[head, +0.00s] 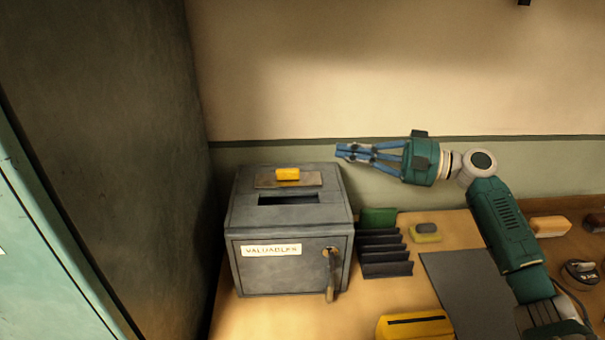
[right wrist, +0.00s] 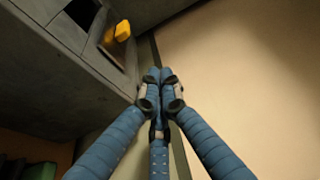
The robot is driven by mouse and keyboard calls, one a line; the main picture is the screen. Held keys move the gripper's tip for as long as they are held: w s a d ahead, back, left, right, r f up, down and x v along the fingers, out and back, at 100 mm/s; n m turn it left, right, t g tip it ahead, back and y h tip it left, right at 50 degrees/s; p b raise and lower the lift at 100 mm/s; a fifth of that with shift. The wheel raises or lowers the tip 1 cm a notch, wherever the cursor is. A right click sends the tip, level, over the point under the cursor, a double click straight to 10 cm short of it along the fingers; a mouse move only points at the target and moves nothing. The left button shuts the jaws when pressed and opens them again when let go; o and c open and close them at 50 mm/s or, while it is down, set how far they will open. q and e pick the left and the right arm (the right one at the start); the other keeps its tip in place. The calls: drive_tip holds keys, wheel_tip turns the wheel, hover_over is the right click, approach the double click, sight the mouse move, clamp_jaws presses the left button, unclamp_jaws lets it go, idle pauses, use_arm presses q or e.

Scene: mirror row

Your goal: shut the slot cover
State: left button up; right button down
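A grey box (head: 290,267) labelled VALUABLES stands on the table. The dark slot (head: 289,199) in its top is uncovered. The slot cover (head: 313,180), a flat plate with a yellow knob (head: 288,174), lies behind the slot. In the right wrist view the knob (right wrist: 122,31) and part of the slot (right wrist: 84,12) show at the upper left. My right gripper (head: 341,151) appears to the right of the cover and higher in the picture, apart from it. Its blue fingertips (right wrist: 160,78) are together with nothing visible between them. My left gripper is out of view.
A key-like handle (head: 331,275) is on the box front. Right of the box are a black rack (head: 383,253), a green block (head: 378,217), a sponge-like item (head: 425,233) and a dark mat (head: 465,290). A yellow box (head: 415,326) is in front. A wall stands behind.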

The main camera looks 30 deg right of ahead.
sight(304, 173)
drive_tip(key=w+a+f, duration=0.2)
drive_tip(key=shift+w+a, duration=0.25)
drive_tip(key=shift+w, duration=0.15)
drive_tip(key=p+x, duration=0.2)
drive_tip(key=x, duration=0.4)
drive_tip(key=shift+w+a+f, duration=0.1)
drive_tip(key=shift+s+a+f+p, duration=0.1)
drive_tip(key=shift+s+a+p, duration=0.3)
drive_tip(key=shift+s, duration=0.3)
drive_tip(key=shift+s+a+f+p, duration=0.1)
drive_tip(key=shift+s+a+p, duration=0.3)
drive_tip(key=shift+s, duration=0.3)
drive_tip(key=shift+s+a, duration=0.15)
drive_tip(key=shift+s, duration=0.15)
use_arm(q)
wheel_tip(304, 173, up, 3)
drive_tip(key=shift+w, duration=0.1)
use_arm(e)
drive_tip(key=shift+s, duration=0.1)
